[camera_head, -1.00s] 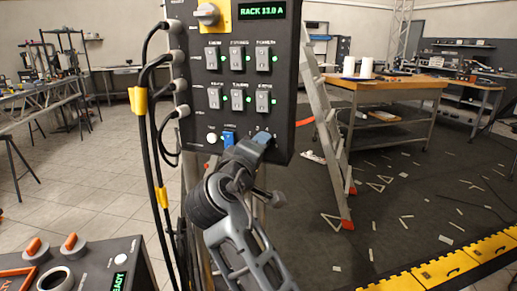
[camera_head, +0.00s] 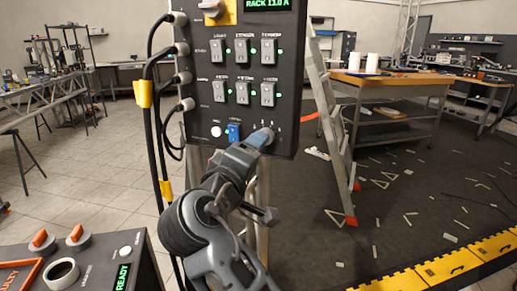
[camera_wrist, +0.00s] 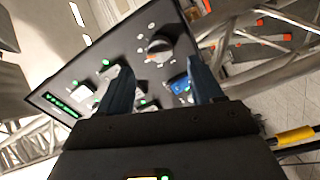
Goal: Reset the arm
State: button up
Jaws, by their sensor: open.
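My gripper (camera_head: 258,140) is in front of the lower right part of a dark rack panel (camera_head: 205,112) in the head view. In the wrist view its two dark fingers stand apart, with nothing held between them (camera_wrist: 160,88). The panel, tilted in the wrist view (camera_wrist: 92,68), shows a round black knob (camera_wrist: 160,45), a blue switch (camera_wrist: 178,84) and lit green lamps. The blue switch also shows in the head view (camera_head: 234,132), left of the gripper. Whether a fingertip touches the panel cannot be told.
Black cables (camera_head: 153,110) hang along the panel's left side. A control box (camera_head: 92,270) with orange-topped knobs stands at the lower left. A ladder (camera_head: 330,120) and a wooden-topped workbench (camera_head: 390,85) are behind to the right. Small pieces litter the dark floor.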

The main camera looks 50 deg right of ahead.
jog(key=shift+s+a, duration=0.2)
jog(key=shift+a, duration=0.2)
jog(key=s+a+f+n+t+y+p, duration=0.1)
jog(key=s+a+f+n+t+y, duration=0.35)
jog(key=f, duration=0.55)
jog(key=s+a+f+n+t+y+p, duration=0.1)
jog(key=s+a+f+n+t+y, duration=0.15)
jog(key=s+a+f+y, duration=0.55)
jog(key=s+a+f+m+y, duration=0.2)
jog(key=s+y, duration=0.1)
jog(key=s, duration=0.7)
jog(key=s+a+r+m+t+y+p, duration=0.1)
jog(key=s+r+m, duration=0.4)
jog(key=s, duration=0.6)
jog(key=shift+s+r+p, duration=0.35)
jog(key=shift+s+r, duration=0.05)
jog(key=shift+r, duration=0.45)
jog(key=shift+a, duration=0.1)
